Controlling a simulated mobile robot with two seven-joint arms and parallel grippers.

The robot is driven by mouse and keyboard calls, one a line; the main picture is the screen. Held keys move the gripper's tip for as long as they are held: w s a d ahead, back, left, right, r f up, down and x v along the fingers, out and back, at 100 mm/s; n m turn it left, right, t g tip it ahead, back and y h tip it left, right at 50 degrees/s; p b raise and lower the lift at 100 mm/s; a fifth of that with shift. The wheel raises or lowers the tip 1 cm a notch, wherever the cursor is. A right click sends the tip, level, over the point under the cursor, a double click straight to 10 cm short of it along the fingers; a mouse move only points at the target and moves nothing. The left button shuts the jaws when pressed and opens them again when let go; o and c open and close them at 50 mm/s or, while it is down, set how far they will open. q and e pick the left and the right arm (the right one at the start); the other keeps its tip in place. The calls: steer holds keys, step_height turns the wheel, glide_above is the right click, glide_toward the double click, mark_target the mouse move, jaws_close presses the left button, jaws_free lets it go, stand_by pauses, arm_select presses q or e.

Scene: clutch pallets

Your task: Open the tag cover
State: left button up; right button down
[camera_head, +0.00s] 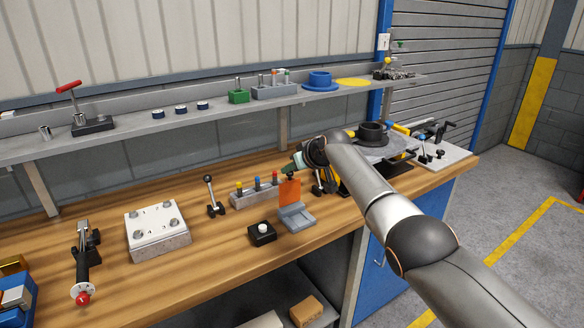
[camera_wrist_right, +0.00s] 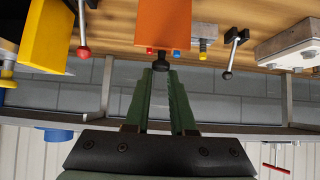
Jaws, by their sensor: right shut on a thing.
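The tag cover is an orange panel (camera_head: 289,191) standing about upright at the back of a small grey base (camera_head: 297,217) on the wooden bench. My right gripper (camera_head: 291,171) is at the top edge of the panel. In the right wrist view the orange panel (camera_wrist_right: 163,22) fills the top middle, and the green fingers of my right gripper (camera_wrist_right: 163,72) are shut on a small dark knob (camera_wrist_right: 162,65) at its edge. My left gripper is not in view.
A block with coloured pegs (camera_head: 255,193) stands just left of the cover. A black box with a white button (camera_head: 262,233) sits in front. A small black lever (camera_head: 212,196) and a white plate fixture (camera_head: 157,228) stand further left. A shelf (camera_head: 200,112) runs behind.

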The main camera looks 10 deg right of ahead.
steer(key=shift+w+r, duration=0.1)
steer(key=shift+r, duration=0.05)
stand_by(0.4)
steer(key=c, duration=0.7)
jaws_free()
steer(key=shift+v, duration=6.2)
